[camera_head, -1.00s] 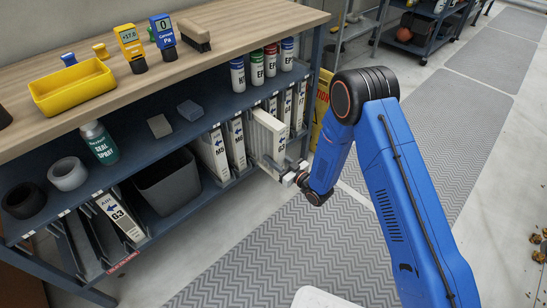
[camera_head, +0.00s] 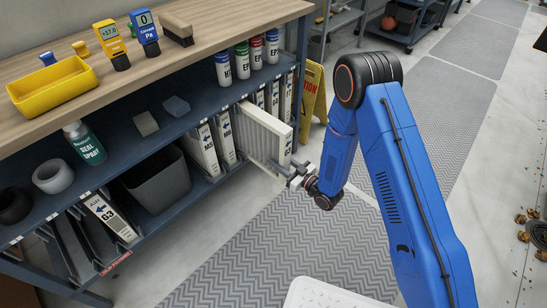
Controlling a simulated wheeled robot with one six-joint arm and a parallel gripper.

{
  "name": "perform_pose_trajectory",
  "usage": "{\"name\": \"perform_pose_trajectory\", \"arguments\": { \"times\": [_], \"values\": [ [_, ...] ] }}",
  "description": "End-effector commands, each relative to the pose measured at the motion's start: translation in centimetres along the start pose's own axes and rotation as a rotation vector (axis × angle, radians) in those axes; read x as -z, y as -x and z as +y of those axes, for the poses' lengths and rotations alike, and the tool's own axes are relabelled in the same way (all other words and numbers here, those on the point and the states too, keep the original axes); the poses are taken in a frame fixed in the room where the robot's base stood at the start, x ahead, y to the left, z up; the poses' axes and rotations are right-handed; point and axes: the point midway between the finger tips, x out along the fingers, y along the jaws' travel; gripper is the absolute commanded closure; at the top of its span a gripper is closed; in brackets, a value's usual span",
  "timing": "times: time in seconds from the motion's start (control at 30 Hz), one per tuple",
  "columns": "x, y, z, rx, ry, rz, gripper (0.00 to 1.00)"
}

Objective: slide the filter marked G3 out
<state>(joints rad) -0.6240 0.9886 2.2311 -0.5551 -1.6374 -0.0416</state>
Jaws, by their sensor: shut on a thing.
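My gripper (camera_head: 296,178) is shut on the lower front end of that filter. The fingertips are small in the view and partly hidden by the wrist.
Upright filters stand on both sides of the held one, including one marked M5 (camera_head: 202,150). A yellow caution sign (camera_head: 314,95) stands behind the rack's right end. The matted aisle floor is clear.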

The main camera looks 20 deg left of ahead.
Motion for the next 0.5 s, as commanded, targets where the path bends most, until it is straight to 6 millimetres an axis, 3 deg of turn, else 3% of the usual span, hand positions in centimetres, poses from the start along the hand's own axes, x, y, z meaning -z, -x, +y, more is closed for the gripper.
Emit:
{"name": "perform_pose_trajectory", "arguments": {
  "times": [0.5],
  "values": [
    [0.1,5.0,0.1,-0.001,-0.001,0.0,1.0]
  ]
}}
